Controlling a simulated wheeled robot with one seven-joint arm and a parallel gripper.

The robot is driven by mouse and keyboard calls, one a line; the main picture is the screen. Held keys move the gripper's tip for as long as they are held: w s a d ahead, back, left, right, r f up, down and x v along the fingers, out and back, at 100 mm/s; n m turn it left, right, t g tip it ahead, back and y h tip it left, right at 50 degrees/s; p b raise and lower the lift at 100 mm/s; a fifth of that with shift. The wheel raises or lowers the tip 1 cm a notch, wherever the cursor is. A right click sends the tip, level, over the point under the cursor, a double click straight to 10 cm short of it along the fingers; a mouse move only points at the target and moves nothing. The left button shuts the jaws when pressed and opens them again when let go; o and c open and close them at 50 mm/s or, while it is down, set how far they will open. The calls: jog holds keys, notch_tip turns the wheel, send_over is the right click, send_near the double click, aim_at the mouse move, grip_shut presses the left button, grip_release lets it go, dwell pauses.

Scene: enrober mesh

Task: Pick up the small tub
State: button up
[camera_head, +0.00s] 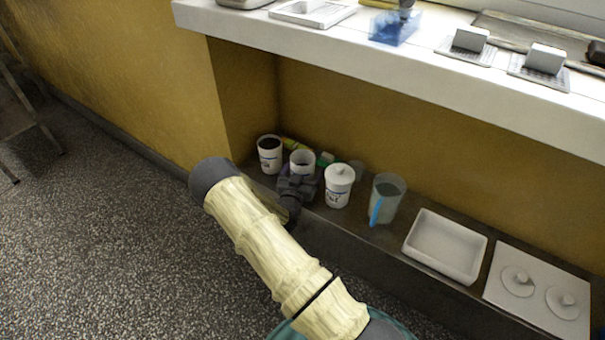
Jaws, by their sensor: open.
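Three white tubs stand in a row on the low ledge. The left tub (270,157) is open with dark contents. The middle tub (302,158) is open, looks the smallest, and is partly hidden behind my gripper. The right tub (338,188) has a white knobbed lid and dark print. My dark gripper (299,177) is open, right in front of the middle tub. Whether its fingers touch or flank that tub cannot be told from here.
A clear jug (387,200) with a blue handle stands right of the lidded tub, then a white tray (446,245) and a white board (537,290) with two knobbed discs. A green and yellow item (294,144) lies behind the tubs. The white counter (330,45) overhangs the ledge.

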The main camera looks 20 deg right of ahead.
jog(key=shift+c, duration=0.4)
jog(key=c, duration=1.2)
notch_tip(320, 180, up, 10)
jog(key=p, duration=0.5)
jog(key=shift+p, duration=0.3)
